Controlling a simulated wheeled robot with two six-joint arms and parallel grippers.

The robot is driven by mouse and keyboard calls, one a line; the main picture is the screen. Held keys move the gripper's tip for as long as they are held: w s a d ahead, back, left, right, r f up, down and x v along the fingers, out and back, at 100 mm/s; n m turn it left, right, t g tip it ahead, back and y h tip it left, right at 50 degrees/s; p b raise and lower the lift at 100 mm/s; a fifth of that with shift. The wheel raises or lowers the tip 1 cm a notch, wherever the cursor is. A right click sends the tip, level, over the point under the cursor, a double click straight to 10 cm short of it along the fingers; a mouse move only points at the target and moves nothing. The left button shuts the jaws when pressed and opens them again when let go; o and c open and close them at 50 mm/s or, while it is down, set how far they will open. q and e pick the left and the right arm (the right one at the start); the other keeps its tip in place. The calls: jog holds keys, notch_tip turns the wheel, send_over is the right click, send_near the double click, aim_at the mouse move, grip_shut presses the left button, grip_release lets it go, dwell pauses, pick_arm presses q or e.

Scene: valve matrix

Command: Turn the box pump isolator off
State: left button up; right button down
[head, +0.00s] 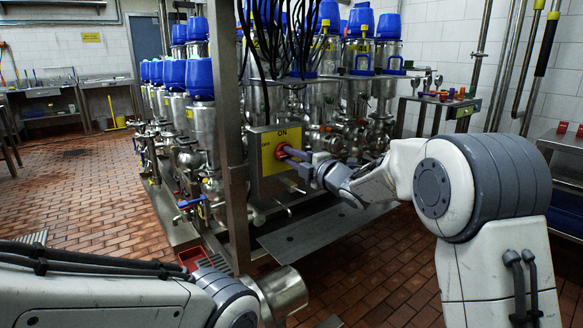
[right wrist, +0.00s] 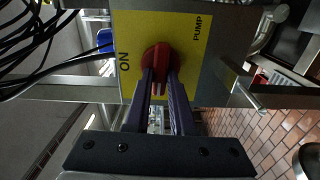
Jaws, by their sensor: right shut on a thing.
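The box pump isolator is a yellow-faced box (head: 270,161) on a steel post, left of centre in the head view. Its face has ON at the top and OFF at the left. In the right wrist view the yellow face (right wrist: 190,30) appears turned sideways, with ON at left and PUMP at right. A red rotary handle (right wrist: 156,57) sits on the face; it also shows in the head view (head: 281,151). My right gripper (head: 292,158) is shut on the handle, its dark fingers (right wrist: 161,85) on both sides of it. My left gripper is out of view.
Steel tanks with blue caps (head: 202,77) and pipework crowd behind the box. Black cables (head: 272,40) hang above it. A blue-handled valve (head: 190,202) is lower left. A grey platform (head: 318,232) lies below. The brick floor (head: 95,200) is open at left.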

jog(key=shift+f+n, duration=0.1)
jog(key=shift+n, duration=0.2)
jog(key=shift+b, duration=0.3)
jog(key=c, duration=0.8)
grip_release()
jog(key=shift+o, duration=0.2)
jog(key=v, duration=1)
jog(key=shift+s, duration=0.25)
